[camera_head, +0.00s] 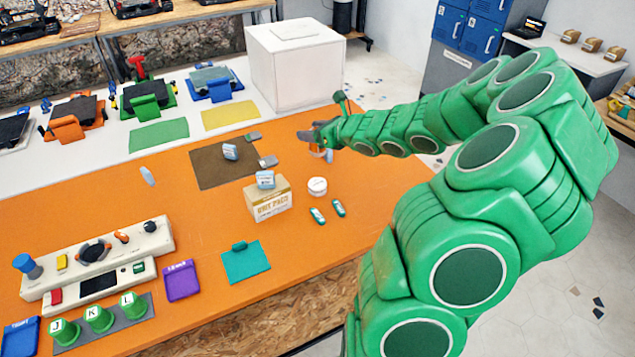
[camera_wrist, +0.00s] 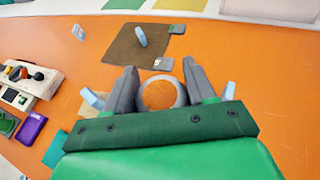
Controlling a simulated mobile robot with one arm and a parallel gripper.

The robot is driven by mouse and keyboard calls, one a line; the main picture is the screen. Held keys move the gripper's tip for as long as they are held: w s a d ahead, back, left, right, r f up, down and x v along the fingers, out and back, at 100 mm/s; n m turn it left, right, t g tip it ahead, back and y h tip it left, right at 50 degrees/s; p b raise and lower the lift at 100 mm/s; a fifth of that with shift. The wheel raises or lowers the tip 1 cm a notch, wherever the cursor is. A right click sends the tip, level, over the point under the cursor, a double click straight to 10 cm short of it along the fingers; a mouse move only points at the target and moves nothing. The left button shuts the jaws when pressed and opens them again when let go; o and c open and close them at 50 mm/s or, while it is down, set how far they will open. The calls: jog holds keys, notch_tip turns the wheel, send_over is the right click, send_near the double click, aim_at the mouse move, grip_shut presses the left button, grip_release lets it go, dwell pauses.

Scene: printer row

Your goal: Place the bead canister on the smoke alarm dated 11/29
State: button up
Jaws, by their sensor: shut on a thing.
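My gripper (camera_head: 317,137) is over the right part of the orange table. In the wrist view its two fingers (camera_wrist: 160,68) are shut on a round thing with a pale rim and an orange middle, which I take for the bead canister (camera_wrist: 158,93). In the head view only a small part of the canister (camera_head: 317,151) shows below the fingers. A white round thing (camera_head: 317,187), perhaps a smoke alarm, lies on the table just nearer than the gripper, apart from it. Any date on it is too small to read.
A cardboard box (camera_head: 268,206) stands left of the white round thing, with a blue-white item (camera_head: 265,179) on top. Two small green-white items (camera_head: 328,212) lie nearby. A brown mat (camera_head: 208,172) lies farther left. A large white box (camera_head: 296,70) stands behind.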

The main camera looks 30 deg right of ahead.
send_over(314, 180)
jog(key=shift+w+f, duration=0.15)
jog(key=shift+f, duration=5.55)
jog(key=shift+f, duration=0.15)
jog(key=o, duration=1.1)
